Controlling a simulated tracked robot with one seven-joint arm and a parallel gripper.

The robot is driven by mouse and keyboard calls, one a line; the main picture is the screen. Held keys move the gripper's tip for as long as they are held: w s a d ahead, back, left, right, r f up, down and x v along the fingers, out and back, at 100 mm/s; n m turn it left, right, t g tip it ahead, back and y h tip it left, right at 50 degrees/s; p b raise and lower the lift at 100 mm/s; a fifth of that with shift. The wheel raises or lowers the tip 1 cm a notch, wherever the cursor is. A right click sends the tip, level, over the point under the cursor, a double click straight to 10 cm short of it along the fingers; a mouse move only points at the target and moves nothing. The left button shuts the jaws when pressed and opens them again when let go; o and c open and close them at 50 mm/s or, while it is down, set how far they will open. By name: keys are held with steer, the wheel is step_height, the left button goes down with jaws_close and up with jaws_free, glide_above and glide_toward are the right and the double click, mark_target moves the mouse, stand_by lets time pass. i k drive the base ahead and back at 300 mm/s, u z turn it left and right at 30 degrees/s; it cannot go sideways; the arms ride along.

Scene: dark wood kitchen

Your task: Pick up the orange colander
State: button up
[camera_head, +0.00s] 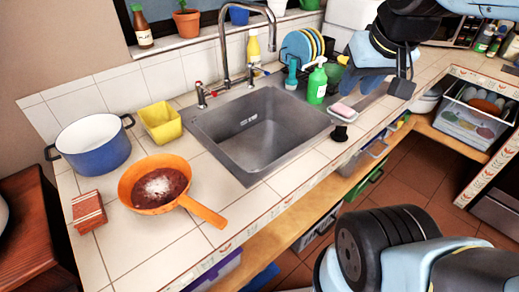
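The orange colander (203,211) looks like a shallow round pan with a long handle. It sits on the tiled counter left of the sink, its handle pointing to the lower right. Its inside looks dark red with a white patch in the middle. My gripper (401,88) is at the upper right, above the counter to the right of the sink, well away from the colander. I cannot make out its fingers clearly enough to tell whether it is open or shut.
A blue pot (92,158), a yellow square container (160,122) and a red-brown block (88,212) surround the colander. The sink (215,130) with its tall faucet (224,60) lies to the right. A green bottle (317,85) and soap dish (343,113) stand beyond. Counter right of the handle is clear.

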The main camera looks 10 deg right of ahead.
mark_target(155, 184)
steer(key=u, duration=1.65)
steer(key=k, duration=0.9)
steer(key=i, duration=0.9)
steer(key=z, duration=0.1)
